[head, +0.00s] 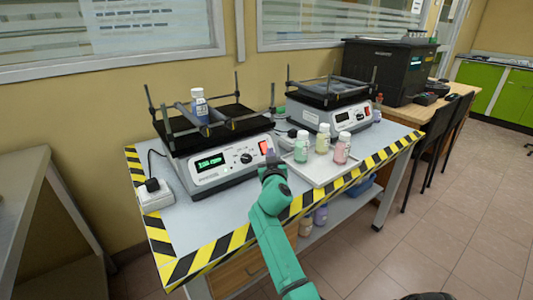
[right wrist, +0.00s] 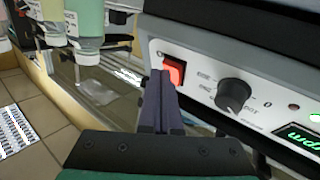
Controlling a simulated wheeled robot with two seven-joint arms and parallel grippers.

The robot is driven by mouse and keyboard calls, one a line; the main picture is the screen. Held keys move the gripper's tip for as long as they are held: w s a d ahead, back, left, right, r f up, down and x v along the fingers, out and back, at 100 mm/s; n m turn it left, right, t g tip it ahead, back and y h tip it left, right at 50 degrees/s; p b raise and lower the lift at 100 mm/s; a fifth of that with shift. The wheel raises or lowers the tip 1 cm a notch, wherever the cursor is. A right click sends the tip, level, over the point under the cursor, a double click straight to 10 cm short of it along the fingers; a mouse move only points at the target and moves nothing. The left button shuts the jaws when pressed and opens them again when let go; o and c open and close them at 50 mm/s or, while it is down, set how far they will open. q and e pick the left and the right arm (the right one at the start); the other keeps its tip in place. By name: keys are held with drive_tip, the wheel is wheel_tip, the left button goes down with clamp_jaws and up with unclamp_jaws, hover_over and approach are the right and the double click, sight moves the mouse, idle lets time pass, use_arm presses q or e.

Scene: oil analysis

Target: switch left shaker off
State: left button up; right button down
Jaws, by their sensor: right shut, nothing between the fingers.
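The left shaker (head: 222,174) stands on the table with a black platform on top. Its green display (head: 209,162) is lit, and it also glows in the right wrist view (right wrist: 304,138). A red rocker switch (head: 263,147) sits at the right end of its front panel, beside a black knob (head: 246,158). My right gripper (head: 270,162) is shut and empty, just in front of that switch. In the right wrist view the closed fingertips (right wrist: 161,76) overlap the edge of the red switch (right wrist: 174,72); whether they touch it I cannot tell. My left gripper is not in view.
A white tray (head: 317,180) with several capped bottles is right of my gripper. A second shaker (head: 330,116) stands behind it. A bottle (head: 199,104) is on the left shaker's platform. A power socket block (head: 155,195) is at left. Striped tape marks the table edge.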

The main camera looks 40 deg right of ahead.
drive_tip(key=shift+w, duration=0.15)
idle(0.5)
drive_tip(key=shift+s+r+p, duration=0.35)
drive_tip(key=shift+s+p, duration=0.1)
drive_tip(key=shift+s, duration=0.2)
drive_tip(key=s+r+p, duration=0.1)
drive_tip(key=s+p, duration=0.1)
drive_tip(key=s+r+p, duration=0.2)
drive_tip(key=shift+f, duration=0.1)
idle(0.4)
